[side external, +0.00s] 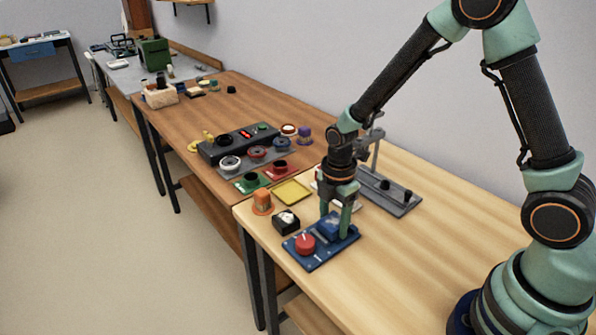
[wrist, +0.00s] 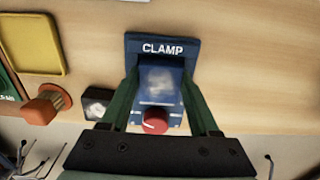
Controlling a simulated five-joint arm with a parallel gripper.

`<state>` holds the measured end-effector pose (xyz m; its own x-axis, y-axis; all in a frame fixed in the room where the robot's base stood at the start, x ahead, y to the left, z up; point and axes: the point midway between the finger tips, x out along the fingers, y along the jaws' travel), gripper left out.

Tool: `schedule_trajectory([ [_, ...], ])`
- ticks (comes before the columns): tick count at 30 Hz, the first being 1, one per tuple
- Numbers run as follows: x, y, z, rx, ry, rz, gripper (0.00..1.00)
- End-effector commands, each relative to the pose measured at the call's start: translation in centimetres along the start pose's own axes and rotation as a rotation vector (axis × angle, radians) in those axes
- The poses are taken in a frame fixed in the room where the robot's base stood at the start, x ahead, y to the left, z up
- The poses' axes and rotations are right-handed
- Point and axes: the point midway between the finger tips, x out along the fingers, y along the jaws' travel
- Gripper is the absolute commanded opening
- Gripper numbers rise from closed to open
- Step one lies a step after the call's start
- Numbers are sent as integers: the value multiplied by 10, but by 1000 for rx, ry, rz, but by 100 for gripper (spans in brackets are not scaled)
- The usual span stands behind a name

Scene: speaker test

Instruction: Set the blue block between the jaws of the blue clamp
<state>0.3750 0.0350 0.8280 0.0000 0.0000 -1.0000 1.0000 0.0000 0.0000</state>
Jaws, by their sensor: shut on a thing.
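The blue clamp (side external: 322,254) lies on the near wooden table, with a red knob (side external: 305,243) at its front left. In the wrist view its plate, marked CLAMP (wrist: 162,47), shows beyond the fingers, and the red knob (wrist: 154,121) shows nearer. My gripper (side external: 334,225) points down over the clamp, its green fingers on either side of a blue body. In the wrist view my gripper (wrist: 161,84) is shut on what looks like the blue block (wrist: 160,82), with a blurred pale patch on top. The clamp's jaws and the block's underside cannot be made out.
A black box with a white top (side external: 286,221), an orange knobbed piece (side external: 262,202) and a yellow tray (side external: 291,191) sit left of and behind the clamp. A grey stand (side external: 392,196) is behind right. The table to the right is clear.

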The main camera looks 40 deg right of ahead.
Motion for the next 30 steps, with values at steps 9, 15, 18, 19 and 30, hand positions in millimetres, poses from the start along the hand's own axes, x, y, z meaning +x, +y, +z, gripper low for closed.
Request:
schedule_trajectory([
  [9,0,0,0,0,0,0,1],
  [15,2,0,0,0,0,1,1],
  [18,2,0,0,0,0,1,66],
  [19,2,0,0,0,0,1,77],
  [30,2,0,0,0,0,0,97],
])
